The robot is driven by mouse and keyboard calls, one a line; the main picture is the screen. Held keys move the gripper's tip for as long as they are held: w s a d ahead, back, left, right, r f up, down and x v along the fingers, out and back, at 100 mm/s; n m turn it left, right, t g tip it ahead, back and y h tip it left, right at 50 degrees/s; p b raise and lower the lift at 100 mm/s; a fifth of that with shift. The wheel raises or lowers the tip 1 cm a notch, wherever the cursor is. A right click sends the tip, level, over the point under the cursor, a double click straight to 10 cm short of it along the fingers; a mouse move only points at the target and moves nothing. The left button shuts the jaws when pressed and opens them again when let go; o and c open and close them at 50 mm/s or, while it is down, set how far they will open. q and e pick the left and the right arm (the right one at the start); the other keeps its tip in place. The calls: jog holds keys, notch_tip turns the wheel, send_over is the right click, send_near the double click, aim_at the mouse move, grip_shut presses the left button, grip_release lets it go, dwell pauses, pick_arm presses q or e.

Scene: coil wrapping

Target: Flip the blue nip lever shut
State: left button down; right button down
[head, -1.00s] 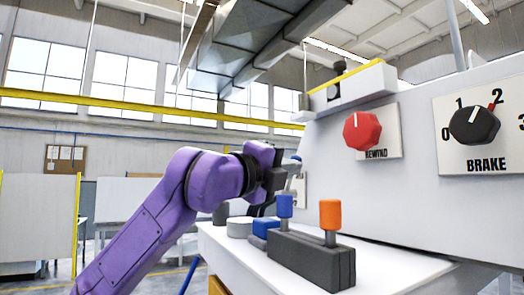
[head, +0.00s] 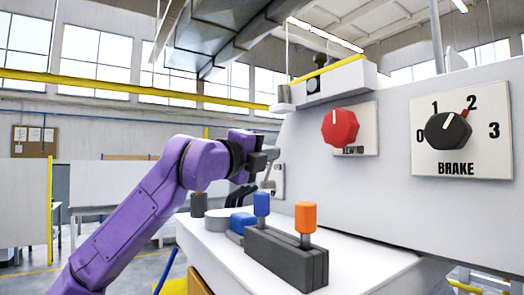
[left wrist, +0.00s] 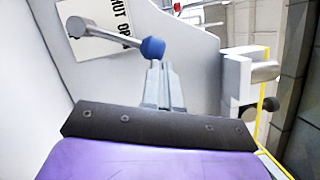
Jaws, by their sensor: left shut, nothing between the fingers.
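The nip lever (left wrist: 112,36) shows in the left wrist view as a metal arm running from a pivot on the white panel to a blue ball knob (left wrist: 152,47). A sign (left wrist: 97,45) reading "SHUT" and partly "OP" lies behind it. My left gripper (left wrist: 158,72) is shut and empty, its fingertips just below the knob in the picture. I cannot tell whether they touch it. In the head view my left gripper (head: 268,160) is in front of the panel and hides most of the lever. My right gripper is not in view.
Below the gripper, a white ledge (head: 350,258) carries a dark grey block (head: 285,258) with a blue handle (head: 262,203) and an orange handle (head: 305,216). The panel also bears a red rewind knob (head: 340,128) and a black brake knob (head: 447,133).

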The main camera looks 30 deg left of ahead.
pick_arm(q)
jog(key=shift+a+r+n, duration=0.15)
jog(key=shift+a+n, duration=0.1)
jog(key=shift+n, duration=0.05)
jog(key=shift+w+a+r+n+b, duration=0.2)
jog(key=shift+n+b, duration=0.1)
jog(key=shift+n, duration=0.1)
jog(key=w+a+r+n+g, duration=0.1)
jog(key=w+a+n+g, duration=0.2)
jog(key=a+n, duration=0.4)
jog(key=shift+a+r+n+g, duration=0.3)
jog(key=shift+a+n, duration=0.05)
jog(key=shift+n, duration=1.15)
jog(key=shift+w, duration=0.1)
